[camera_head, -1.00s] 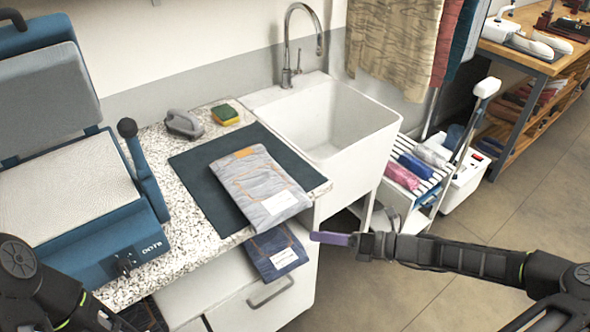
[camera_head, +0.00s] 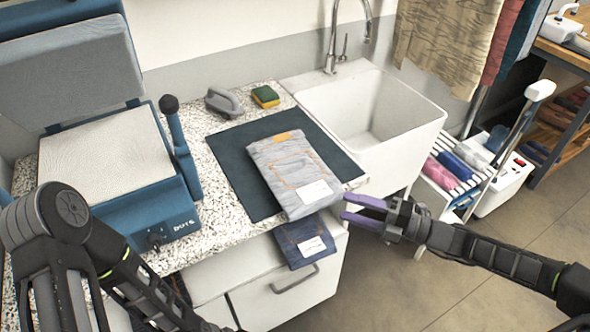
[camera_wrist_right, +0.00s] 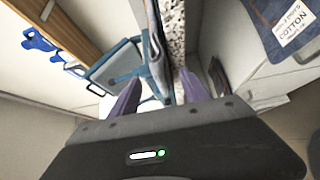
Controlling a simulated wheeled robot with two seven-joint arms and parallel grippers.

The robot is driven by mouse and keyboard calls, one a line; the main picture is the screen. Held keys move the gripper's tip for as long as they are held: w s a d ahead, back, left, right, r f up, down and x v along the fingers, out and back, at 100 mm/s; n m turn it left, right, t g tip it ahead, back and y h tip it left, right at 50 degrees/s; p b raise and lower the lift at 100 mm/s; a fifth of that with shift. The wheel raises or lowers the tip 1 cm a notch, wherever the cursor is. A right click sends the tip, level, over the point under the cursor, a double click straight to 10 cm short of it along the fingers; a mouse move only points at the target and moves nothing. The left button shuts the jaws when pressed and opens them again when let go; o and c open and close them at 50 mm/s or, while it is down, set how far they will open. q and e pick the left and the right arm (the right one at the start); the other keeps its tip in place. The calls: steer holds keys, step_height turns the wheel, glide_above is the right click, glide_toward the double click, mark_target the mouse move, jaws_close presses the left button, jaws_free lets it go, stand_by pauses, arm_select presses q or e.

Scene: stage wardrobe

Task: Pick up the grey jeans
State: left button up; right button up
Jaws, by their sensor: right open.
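The folded grey jeans (camera_head: 283,163) lie on a dark mat (camera_head: 237,172) on the speckled counter, with a white label on their near end, which reaches the counter's front edge. My right gripper (camera_head: 362,211) is open and empty, its purple fingers just right of that near end and apart from it. In the right wrist view, my right gripper (camera_wrist_right: 158,90) has its fingers spread, with the grey jeans (camera_wrist_right: 153,62) and counter edge showing beyond the gap. My left arm shows at lower left in the head view; its gripper is out of frame.
Dark blue jeans (camera_head: 296,240) with a label hang below the counter edge, above a drawer front (camera_head: 290,290). A blue heat press (camera_head: 125,170) stands left, an iron (camera_head: 223,102) and sponge (camera_head: 265,96) behind. The white sink (camera_head: 385,120) is right of the mat.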

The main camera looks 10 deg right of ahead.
mark_target(332, 202)
steer(key=shift+w+a, duration=0.1)
steer(key=shift+a, duration=0.05)
steer(key=p+x, duration=0.1)
steer(key=x, duration=0.4)
steer(key=shift+c, duration=0.3)
stand_by(0.5)
steer(key=shift+f, duration=0.1)
jaws_close()
stand_by(1.0)
